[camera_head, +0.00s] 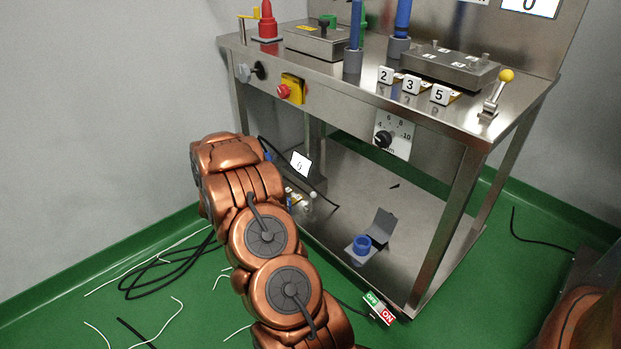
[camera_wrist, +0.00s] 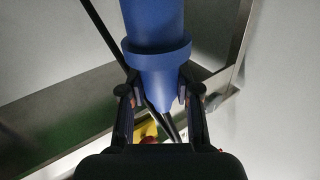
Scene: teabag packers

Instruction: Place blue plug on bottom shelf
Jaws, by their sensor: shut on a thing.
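In the wrist view, my gripper (camera_wrist: 158,92) is shut on a blue plug (camera_wrist: 155,45), with a finger on each side of its narrower end below the collar. A black cable runs close by it. In the head view my copper arm hides the gripper and most of the plug; a small blue bit (camera_head: 267,156) shows at the arm's right edge. The bottom shelf (camera_head: 405,225) of the steel workbench lies to the right of my arm. On it is a blue round socket (camera_head: 362,244) with a grey lid (camera_head: 381,225) standing open.
A steel leg (camera_head: 447,225) bounds the shelf at the front right. The bench top (camera_head: 350,75) overhangs it. A dial panel (camera_head: 393,135) and a red button on a yellow box (camera_head: 290,90) stick out in front. An ON/OFF switch (camera_head: 379,307) is at the shelf's near edge. Loose cables lie on the floor.

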